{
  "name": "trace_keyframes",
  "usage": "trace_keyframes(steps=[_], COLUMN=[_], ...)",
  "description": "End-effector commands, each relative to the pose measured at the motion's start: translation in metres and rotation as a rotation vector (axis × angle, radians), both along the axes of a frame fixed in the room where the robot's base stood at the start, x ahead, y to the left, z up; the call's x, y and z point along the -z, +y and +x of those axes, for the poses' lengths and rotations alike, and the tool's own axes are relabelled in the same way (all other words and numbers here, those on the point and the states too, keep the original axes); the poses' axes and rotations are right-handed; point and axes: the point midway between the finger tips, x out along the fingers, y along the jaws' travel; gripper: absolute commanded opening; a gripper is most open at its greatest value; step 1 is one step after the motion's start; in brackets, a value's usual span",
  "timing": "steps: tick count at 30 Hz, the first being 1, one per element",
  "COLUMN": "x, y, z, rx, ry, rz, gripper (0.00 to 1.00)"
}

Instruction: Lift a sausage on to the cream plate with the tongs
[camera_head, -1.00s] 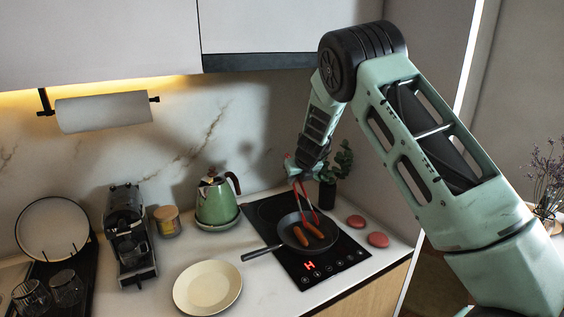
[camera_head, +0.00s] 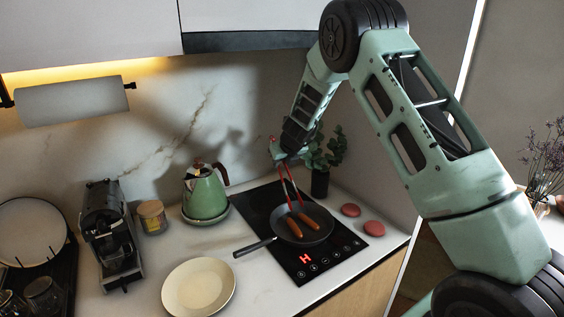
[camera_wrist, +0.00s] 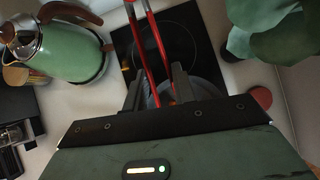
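My gripper (camera_head: 279,152) is above the far side of the hob and is shut on the red tongs (camera_head: 285,180). In the wrist view the tongs (camera_wrist: 150,42) run between the dark fingers of my gripper (camera_wrist: 158,92). The tongs point down into a dark frying pan (camera_head: 321,231), their tips close to two brown sausages (camera_head: 295,228). I cannot tell whether the tips touch a sausage. Both sausages lie in the pan. The empty cream plate (camera_head: 178,293) lies on the counter, left of and nearer than the pan.
The black hob (camera_head: 322,262) shows a lit red mark. The pan handle (camera_head: 254,247) points left towards the plate. A green kettle (camera_head: 205,194), a jar (camera_head: 152,216) and a coffee machine (camera_head: 108,235) stand left. Two red discs (camera_head: 373,228) and a potted plant (camera_head: 320,182) are right.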

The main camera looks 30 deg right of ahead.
Motion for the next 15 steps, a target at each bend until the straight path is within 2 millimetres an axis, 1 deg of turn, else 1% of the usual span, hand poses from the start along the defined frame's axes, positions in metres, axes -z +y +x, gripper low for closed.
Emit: trace_keyframes(steps=[1, 15], x=[0.006, 0.049], y=[0.000, 0.000], z=[0.000, 0.000], rx=[0.000, 0.000], ry=[-0.001, -0.001], rz=[0.000, 0.000], gripper=[0.23, 0.23])
